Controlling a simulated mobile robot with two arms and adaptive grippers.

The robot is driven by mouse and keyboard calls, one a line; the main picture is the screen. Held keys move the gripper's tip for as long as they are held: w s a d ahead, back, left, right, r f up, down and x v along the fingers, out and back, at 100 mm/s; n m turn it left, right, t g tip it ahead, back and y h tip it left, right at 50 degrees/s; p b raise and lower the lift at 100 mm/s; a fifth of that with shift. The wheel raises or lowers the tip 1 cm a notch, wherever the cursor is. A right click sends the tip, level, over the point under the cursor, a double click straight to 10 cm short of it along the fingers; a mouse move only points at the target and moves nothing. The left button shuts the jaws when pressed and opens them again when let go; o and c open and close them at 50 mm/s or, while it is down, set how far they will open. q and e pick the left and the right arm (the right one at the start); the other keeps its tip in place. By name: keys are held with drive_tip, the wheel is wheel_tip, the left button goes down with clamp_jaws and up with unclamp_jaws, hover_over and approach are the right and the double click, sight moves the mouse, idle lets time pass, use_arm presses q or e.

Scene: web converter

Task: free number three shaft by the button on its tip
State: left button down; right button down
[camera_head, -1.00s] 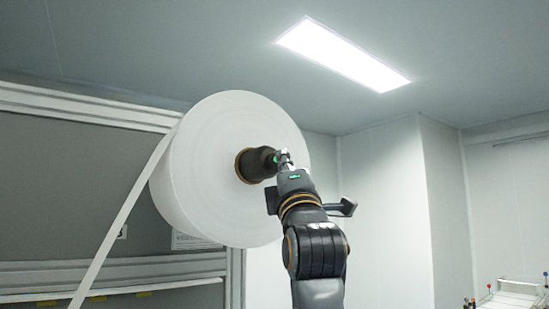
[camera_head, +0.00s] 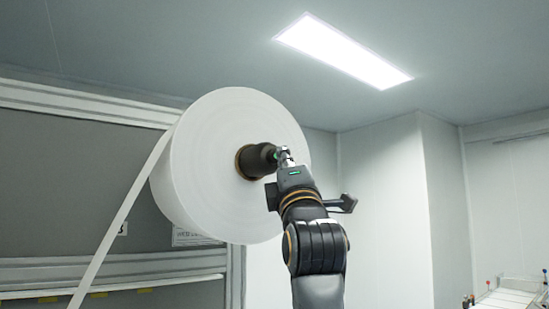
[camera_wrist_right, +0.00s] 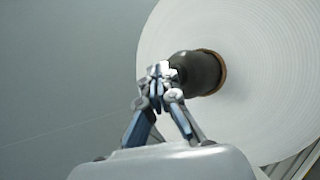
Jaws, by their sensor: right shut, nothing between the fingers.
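A dark shaft (camera_head: 257,160) sticks out of the brown core of a large white roll (camera_head: 205,175). In the right wrist view the shaft (camera_wrist_right: 207,72) points toward my right gripper (camera_wrist_right: 158,75), with the roll (camera_wrist_right: 270,100) behind it. My right gripper (camera_head: 283,156) is shut with nothing between its fingers. Its fingertips are at the shaft's tip, touching or very close; I cannot tell which. The button on the tip is hidden by the fingers. No number is readable on the shaft. My left gripper is not in view.
A white web strip (camera_head: 120,220) runs from the roll down to the lower left. A grey machine frame (camera_head: 90,105) stands behind the roll. A white table with coloured knobs (camera_head: 510,292) is at the lower right. The space right of my arm is clear.

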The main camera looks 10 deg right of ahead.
drive_tip(key=shift+w+a, duration=0.1)
drive_tip(key=shift+w, duration=0.05)
drive_tip(key=shift+w+p, duration=0.25)
drive_tip(key=shift+p, duration=0.05)
drive_tip(key=shift+w+a, duration=0.1)
idle(0.6)
drive_tip(key=shift+s, duration=0.4)
drive_tip(key=s+d+b, duration=0.2)
drive_tip(key=s, duration=0.3)
drive_tip(key=shift+s+d+b, duration=0.15)
drive_tip(key=shift+s+b, duration=0.15)
drive_tip(key=shift+s, duration=0.05)
drive_tip(key=shift+w+f, duration=0.1)
idle(0.6)
